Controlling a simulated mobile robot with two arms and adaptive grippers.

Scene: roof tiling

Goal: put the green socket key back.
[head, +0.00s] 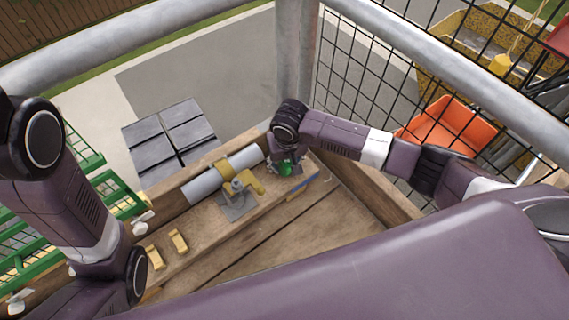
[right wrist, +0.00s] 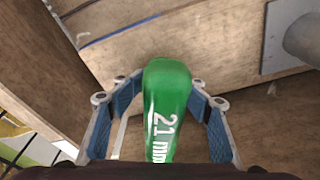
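The green socket key (head: 285,168) is in my right gripper (head: 284,158) at the far right part of the wooden ledge. In the right wrist view the key (right wrist: 167,110) stands between the two blue-padded fingers (right wrist: 167,80), with "21 mm" printed in white. The fingertips close in on both sides of its rounded end. Its lower part is hidden by the wrist at the picture's bottom edge. The key's storage place cannot be made out.
A yellow tool on a grey plate (head: 238,206) and a grey cylinder (head: 203,187) lie left of my right gripper. Two small yellow blocks (head: 178,241) are further left. A blue strip (head: 303,186) lies nearby. A metal railing (head: 295,60) and mesh surround the platform.

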